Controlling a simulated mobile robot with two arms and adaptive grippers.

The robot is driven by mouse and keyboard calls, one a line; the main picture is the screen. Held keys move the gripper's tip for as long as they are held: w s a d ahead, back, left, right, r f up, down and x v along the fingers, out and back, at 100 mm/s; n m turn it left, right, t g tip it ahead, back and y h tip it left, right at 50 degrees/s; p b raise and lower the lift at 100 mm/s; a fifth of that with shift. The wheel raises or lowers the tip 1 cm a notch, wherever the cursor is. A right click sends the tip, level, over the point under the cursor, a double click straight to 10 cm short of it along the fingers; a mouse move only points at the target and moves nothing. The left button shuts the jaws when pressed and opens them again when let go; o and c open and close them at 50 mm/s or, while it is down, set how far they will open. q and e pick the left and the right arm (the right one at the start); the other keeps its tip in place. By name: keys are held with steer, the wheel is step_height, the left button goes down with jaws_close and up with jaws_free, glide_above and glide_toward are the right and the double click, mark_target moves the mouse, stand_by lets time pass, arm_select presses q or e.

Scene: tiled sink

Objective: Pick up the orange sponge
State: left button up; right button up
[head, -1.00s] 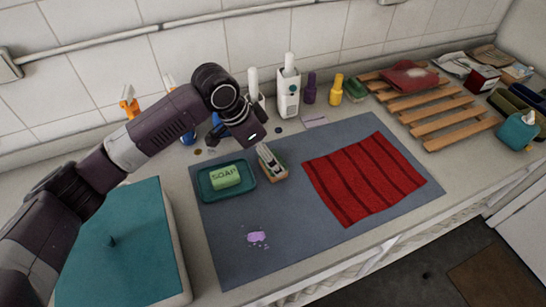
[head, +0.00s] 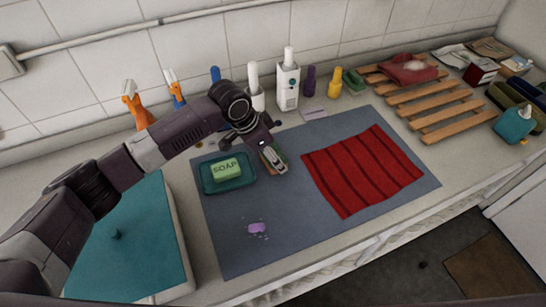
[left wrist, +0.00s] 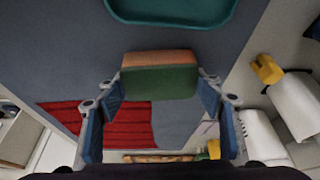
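The orange sponge (left wrist: 160,59) has a green layer and lies on the grey mat (head: 300,225), just right of the teal soap tray (head: 207,187). In the head view my left gripper (head: 273,158) is at the sponge and hides most of it. In the left wrist view the sponge sits between and just ahead of the blue-padded fingertips of my left gripper (left wrist: 161,100). The fingers are spread to either side of it. I cannot tell whether they touch it. My right gripper is not in view.
A green soap bar (head: 227,169) lies in the tray. A red striped cloth (head: 361,171) lies to the right. Several bottles, including a white dispenser (head: 287,87), stand behind along the wall. A wooden rack (head: 436,105) is at the right. The front of the mat is mostly clear.

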arm_select(q)
steer(key=shift+c, duration=0.6)
steer(key=shift+r, duration=0.2)
steer(key=shift+r, duration=0.65)
step_height(320, 180, up, 18)
steer(key=b, duration=0.4)
steer(key=shift+r, duration=0.2)
